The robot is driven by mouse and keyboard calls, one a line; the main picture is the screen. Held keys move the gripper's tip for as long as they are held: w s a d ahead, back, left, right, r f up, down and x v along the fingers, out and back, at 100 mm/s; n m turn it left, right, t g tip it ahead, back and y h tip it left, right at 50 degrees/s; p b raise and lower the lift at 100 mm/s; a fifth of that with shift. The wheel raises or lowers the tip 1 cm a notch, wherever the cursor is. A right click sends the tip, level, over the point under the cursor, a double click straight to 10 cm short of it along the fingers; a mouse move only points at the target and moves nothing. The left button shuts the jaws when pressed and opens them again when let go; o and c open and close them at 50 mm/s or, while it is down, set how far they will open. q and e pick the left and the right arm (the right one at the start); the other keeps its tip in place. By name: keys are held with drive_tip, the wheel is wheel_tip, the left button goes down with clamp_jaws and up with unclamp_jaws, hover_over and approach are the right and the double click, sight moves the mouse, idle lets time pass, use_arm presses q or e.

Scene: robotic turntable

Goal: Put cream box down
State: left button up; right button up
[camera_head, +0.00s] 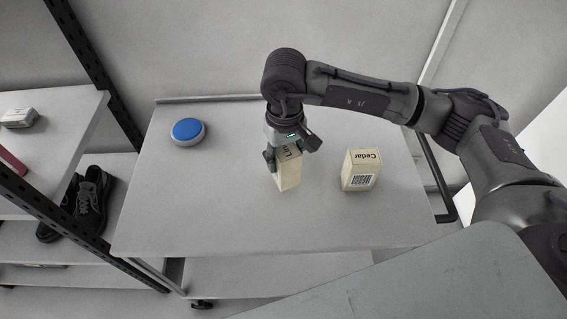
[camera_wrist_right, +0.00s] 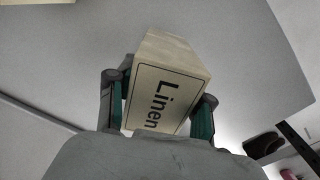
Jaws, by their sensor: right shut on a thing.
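A cream box labelled "Linen" (camera_head: 288,172) is at the middle of the grey table (camera_head: 220,215); it also shows large in the right wrist view (camera_wrist_right: 165,85). My right gripper (camera_head: 285,158) is shut on it, with one finger on each side in the right wrist view (camera_wrist_right: 160,110). I cannot tell whether the box's underside touches the table. A second cream box labelled "Cedar" (camera_head: 361,170) stands on the table to the right, apart from the held box. My left gripper is not in view.
A round blue-topped button (camera_head: 187,131) sits at the table's back left. A shelf rack (camera_head: 60,125) at the left holds dark shoes (camera_head: 88,205) and a small white box (camera_head: 19,117). The table's front and left middle are clear.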

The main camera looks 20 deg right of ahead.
drive_tip(key=f, duration=0.1)
drive_tip(key=f+p, duration=0.1)
drive_tip(key=f, duration=0.1)
drive_tip(key=shift+w+a+f, duration=0.1)
drive_tip(key=shift+w+a, duration=0.1)
drive_tip(key=shift+f, duration=0.35)
drive_tip(key=shift+f+b, duration=0.2)
drive_tip(key=shift+b, duration=0.15)
drive_tip(key=o, duration=1.3)
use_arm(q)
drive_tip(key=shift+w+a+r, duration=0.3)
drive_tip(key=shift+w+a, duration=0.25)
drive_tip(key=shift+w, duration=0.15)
use_arm(e)
drive_tip(key=shift+r, duration=0.1)
